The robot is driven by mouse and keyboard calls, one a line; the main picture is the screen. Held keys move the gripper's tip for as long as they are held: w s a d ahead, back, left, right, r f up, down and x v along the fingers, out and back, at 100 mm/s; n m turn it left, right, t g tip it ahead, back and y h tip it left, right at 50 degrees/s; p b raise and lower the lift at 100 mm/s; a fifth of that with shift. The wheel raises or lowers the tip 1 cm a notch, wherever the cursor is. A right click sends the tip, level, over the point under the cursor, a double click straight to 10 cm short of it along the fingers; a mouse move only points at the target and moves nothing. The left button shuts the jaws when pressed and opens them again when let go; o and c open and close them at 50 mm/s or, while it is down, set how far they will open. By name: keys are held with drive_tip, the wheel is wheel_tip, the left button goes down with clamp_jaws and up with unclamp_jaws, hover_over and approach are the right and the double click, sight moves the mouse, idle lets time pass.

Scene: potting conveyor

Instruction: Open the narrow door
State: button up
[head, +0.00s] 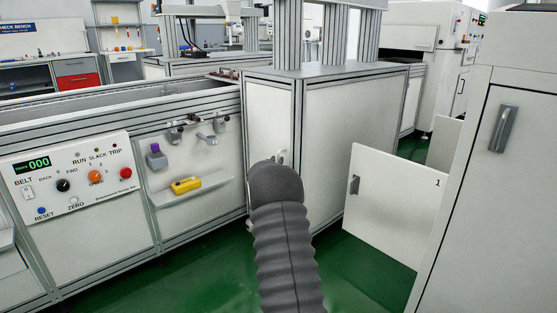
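A narrow white panel (267,118) fills the space between metal posts in the middle of the head view. It may be the narrow door; no label shows on it, and no gap shows along its visible edges. A small pale fitting shows low on it, just above my arm; I cannot tell whether it is a handle. My grey ribbed arm reaches up in front of the panel and covers its lower part. My gripper is hidden behind the arm's rounded end, so its fingers and any contact do not show.
A white door marked 1 (392,207) stands swung out at right. A tall cabinet (478,200) with a grey handle (504,128) stands beside it. At left are a control panel (72,178) and a shelf (190,192) with a yellow device (186,185). Green floor is clear between.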

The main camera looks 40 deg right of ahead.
sight(278, 159)
drive_tip(key=shift+x, duration=1.7)
clamp_jaws()
